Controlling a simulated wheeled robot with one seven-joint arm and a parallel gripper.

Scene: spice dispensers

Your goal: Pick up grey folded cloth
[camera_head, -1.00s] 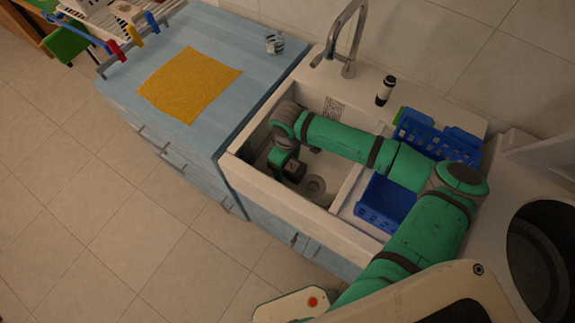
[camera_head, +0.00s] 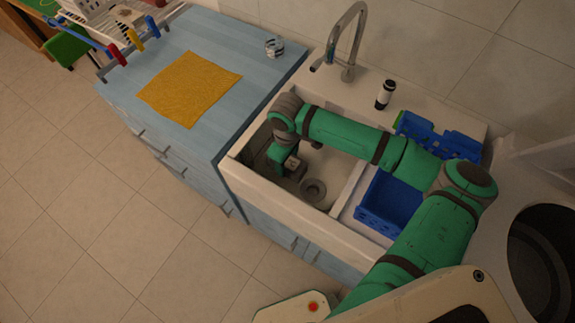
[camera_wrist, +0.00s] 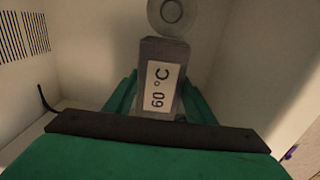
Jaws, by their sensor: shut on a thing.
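The grey folded cloth (camera_wrist: 158,60) shows in the wrist view as a grey block with a white label reading "60 °C". My gripper (camera_wrist: 158,95) has its green fingers on both sides of it and is shut on it. In the head view my gripper (camera_head: 284,160) points down inside the left basin of the sink (camera_head: 325,170). The cloth (camera_head: 295,163) shows there as a small dark block with a pale label, partly hidden by my gripper. Whether it touches the basin floor is hard to tell.
The drain (camera_head: 313,190) is just right of the cloth. A blue basket (camera_head: 390,205) and another blue basket (camera_head: 440,138) are to the right. A tap (camera_head: 347,45) and a dark bottle (camera_head: 385,94) stand behind. A yellow cloth (camera_head: 190,88) lies on the blue counter.

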